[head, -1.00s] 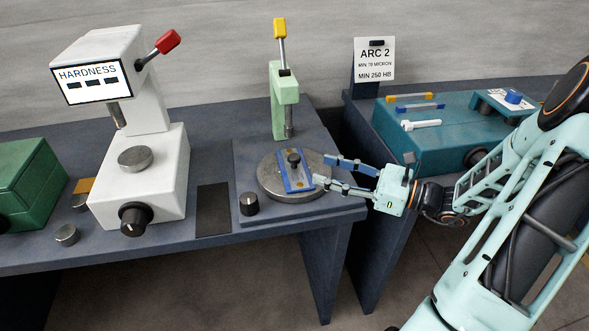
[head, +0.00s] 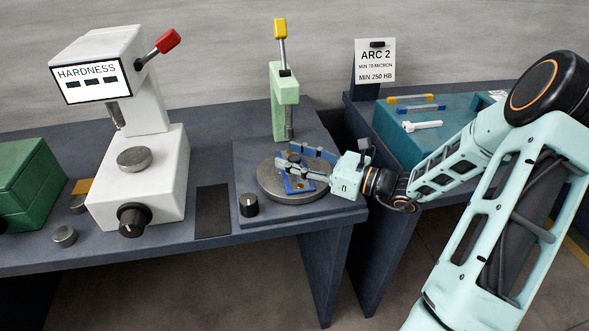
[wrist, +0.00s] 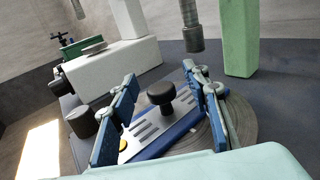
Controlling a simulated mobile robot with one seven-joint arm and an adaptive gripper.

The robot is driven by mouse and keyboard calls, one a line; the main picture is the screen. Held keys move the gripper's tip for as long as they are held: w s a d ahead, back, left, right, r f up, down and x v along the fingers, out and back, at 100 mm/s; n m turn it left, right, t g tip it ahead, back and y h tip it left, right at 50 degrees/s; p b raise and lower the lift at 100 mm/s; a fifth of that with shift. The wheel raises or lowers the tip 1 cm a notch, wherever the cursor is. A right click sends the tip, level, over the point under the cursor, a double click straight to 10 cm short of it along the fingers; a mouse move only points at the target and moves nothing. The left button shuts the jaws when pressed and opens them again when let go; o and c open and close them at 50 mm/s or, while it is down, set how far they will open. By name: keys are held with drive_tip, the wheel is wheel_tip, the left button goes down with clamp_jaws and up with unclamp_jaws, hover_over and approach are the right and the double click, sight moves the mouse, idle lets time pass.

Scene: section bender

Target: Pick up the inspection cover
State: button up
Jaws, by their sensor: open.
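The inspection cover (wrist: 148,134) appears to be the grey slotted plate with an upright black knob (wrist: 160,94) in the wrist view. It lies on a blue base (wrist: 178,136) on the round grey turntable (head: 271,190). In the head view my gripper (head: 286,156) reaches over the turntable from the right and hides most of the cover. My gripper also shows in the wrist view (wrist: 159,74), open and empty, with one blue finger on each side of the knob. Whether a finger touches the cover, I cannot tell.
A pale green post (head: 284,100) with a yellow-tipped lever stands behind the turntable. A black dial (head: 249,204) is at its left front. The white hardness tester (head: 140,190) stands further left. A teal case (head: 455,125) lies on the right bench.

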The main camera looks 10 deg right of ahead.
sight(296, 157)
clamp_jaws()
idle(0.3)
drive_tip(key=shift+r, duration=0.1)
drive_tip(key=shift+r, duration=0.5)
drive_tip(key=shift+s+d+r+p, duration=0.15)
drive_tip(key=shift+r+p, duration=0.1)
drive_tip(key=shift+r, duration=0.4)
drive_tip(key=shift+d+r+p, duration=0.1)
drive_tip(key=shift+r+p, duration=0.15)
drive_tip(key=shift+r, duration=0.35)
drive_tip(key=v, duration=1.7)
drive_tip(key=shift+d+p, duration=0.15)
drive_tip(key=shift+p, duration=0.25)
